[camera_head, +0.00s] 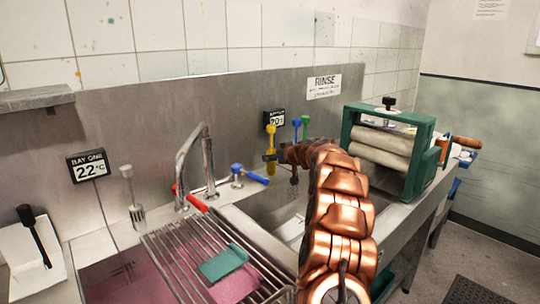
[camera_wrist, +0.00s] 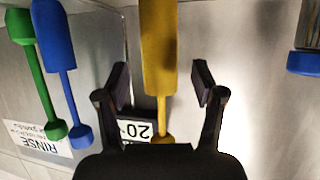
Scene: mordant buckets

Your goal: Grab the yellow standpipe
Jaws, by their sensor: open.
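The yellow standpipe (camera_head: 271,142) stands upright near the back panel of the sink in the head view. In the wrist view the yellow standpipe (camera_wrist: 158,45) runs down the middle, its wide part above and a thin stem with a small knob below. My gripper (camera_wrist: 161,82) is open, with one dark finger on each side of the standpipe. A gap shows between each finger and the standpipe, and I see no contact. In the head view my copper-coloured arm reaches up to it and hides much of my gripper.
A blue standpipe (camera_wrist: 54,40) and a green standpipe (camera_wrist: 32,70) stand close beside the yellow one. A small display (camera_wrist: 135,130) is behind it. A green-framed roller wringer (camera_head: 385,150) stands to the right. A wire rack (camera_head: 185,250) and blue-handled tap (camera_head: 238,170) are left.

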